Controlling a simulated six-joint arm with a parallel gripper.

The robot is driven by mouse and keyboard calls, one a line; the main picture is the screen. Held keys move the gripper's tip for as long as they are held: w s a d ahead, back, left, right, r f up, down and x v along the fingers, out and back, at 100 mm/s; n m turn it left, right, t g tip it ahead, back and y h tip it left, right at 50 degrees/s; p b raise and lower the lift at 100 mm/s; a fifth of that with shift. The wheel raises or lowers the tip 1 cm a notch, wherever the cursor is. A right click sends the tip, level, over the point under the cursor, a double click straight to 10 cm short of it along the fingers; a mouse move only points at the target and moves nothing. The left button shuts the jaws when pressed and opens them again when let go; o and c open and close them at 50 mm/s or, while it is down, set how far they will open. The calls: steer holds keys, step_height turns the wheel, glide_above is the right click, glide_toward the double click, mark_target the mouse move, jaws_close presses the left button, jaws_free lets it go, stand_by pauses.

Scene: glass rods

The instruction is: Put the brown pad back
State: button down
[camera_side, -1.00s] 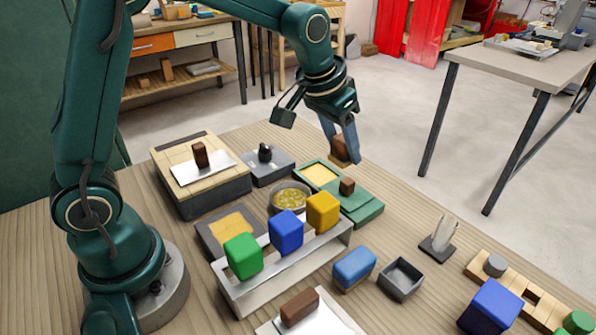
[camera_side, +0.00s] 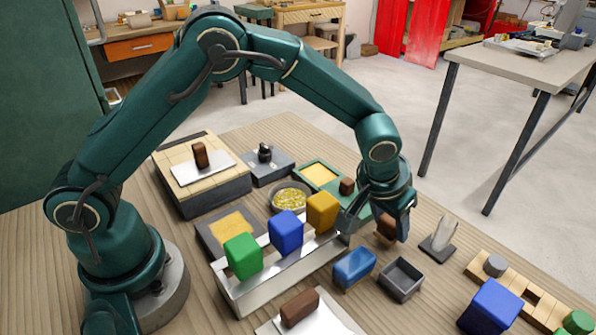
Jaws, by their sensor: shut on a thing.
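My gripper (camera_side: 394,222) is shut on a brown pad (camera_side: 386,228) and holds it at the right of the work area. The pad is partly covered by the fingers. It is to the right of the yellow block (camera_side: 322,211) on the metal rack and above and behind the small dark open box (camera_side: 401,279). I cannot tell how high it is above the table. The green tray (camera_side: 322,174), with a yellow inset and a small brown block (camera_side: 347,186), is behind and left of the gripper, partly hidden by it.
A metal rack (camera_side: 262,288) bears green, blue and yellow blocks. Other brown blocks sit on the tiled box (camera_side: 200,155) and front white sheet (camera_side: 299,307).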

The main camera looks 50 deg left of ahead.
steer(key=shift+f, duration=0.55)
steer(key=shift+c, duration=1.7)
jaws_free()
steer(key=shift+f, duration=0.15)
